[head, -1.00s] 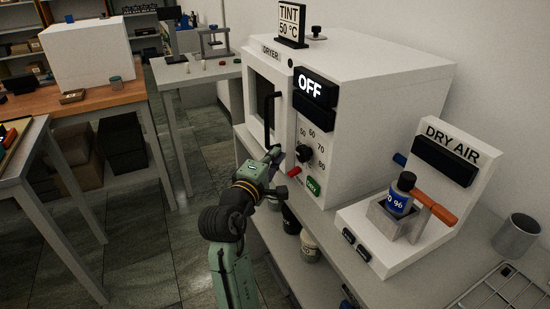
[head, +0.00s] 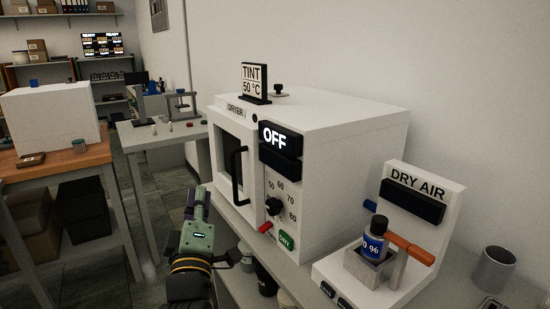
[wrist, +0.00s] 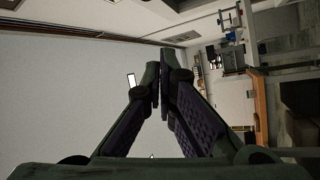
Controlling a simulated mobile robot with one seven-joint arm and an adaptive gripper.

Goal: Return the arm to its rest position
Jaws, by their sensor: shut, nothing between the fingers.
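My arm comes up from the bottom of the head view, and my gripper (head: 197,196) is raised in front of the dryer's left side, apart from it. In the wrist view my gripper's two fingers (wrist: 160,78) meet at their tips with nothing between them. The white dryer (head: 350,130) has its door (head: 231,150) shut and its display (head: 280,140) reads OFF.
The dry air unit (head: 425,215) holds a blue-labelled bottle (head: 374,243) beside an orange handle. A metal cup (head: 494,270) stands at far right. A white box (head: 50,118) rests on a wooden table (head: 20,172) at left. The floor between the tables is open.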

